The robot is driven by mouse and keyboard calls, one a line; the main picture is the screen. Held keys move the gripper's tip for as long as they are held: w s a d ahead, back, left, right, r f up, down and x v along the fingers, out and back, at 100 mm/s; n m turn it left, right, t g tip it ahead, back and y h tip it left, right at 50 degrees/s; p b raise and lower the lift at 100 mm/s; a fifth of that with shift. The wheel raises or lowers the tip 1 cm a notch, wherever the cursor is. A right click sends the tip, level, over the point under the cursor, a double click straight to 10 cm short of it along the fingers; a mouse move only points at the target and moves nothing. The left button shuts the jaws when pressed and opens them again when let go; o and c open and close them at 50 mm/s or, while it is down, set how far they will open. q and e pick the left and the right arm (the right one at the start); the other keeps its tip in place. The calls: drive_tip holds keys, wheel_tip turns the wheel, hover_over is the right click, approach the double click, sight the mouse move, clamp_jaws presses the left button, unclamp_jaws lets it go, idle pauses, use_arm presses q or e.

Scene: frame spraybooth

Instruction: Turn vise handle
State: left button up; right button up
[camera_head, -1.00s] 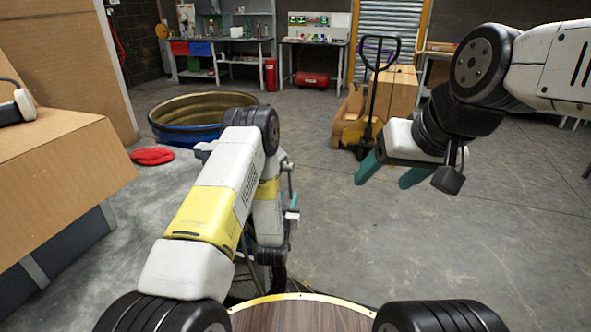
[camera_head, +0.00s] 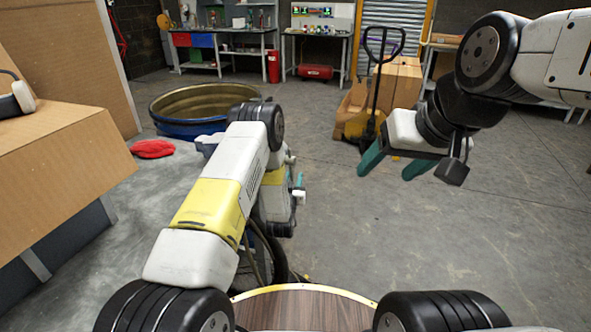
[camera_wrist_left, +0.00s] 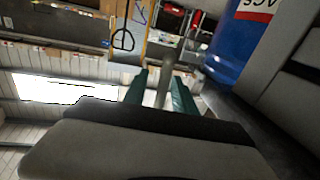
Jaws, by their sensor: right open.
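My left gripper (camera_head: 299,184) is beyond my left forearm in the head view, largely hidden by it; one teal finger shows. In the left wrist view its two teal fingers (camera_wrist_left: 160,92) stand apart with a grey rod (camera_wrist_left: 165,84) between them. I cannot tell whether they grip the rod, or whether it is the vise handle. A smooth blue body (camera_wrist_left: 234,42) is close by at the upper right of the wrist view; what it belongs to is unclear. No vise can be clearly made out in the head view. My right gripper (camera_head: 388,168) is open and empty in the air.
A dark wheel (camera_head: 276,262) is partly hidden below my left forearm. A round tub (camera_head: 200,105) and a red cloth (camera_head: 152,149) are on the floor beyond. A cardboard box (camera_head: 50,160) stands at left, a yellow pallet jack (camera_head: 366,125) behind. Floor at right is clear.

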use_arm(q)
clamp_jaws()
idle(1.3)
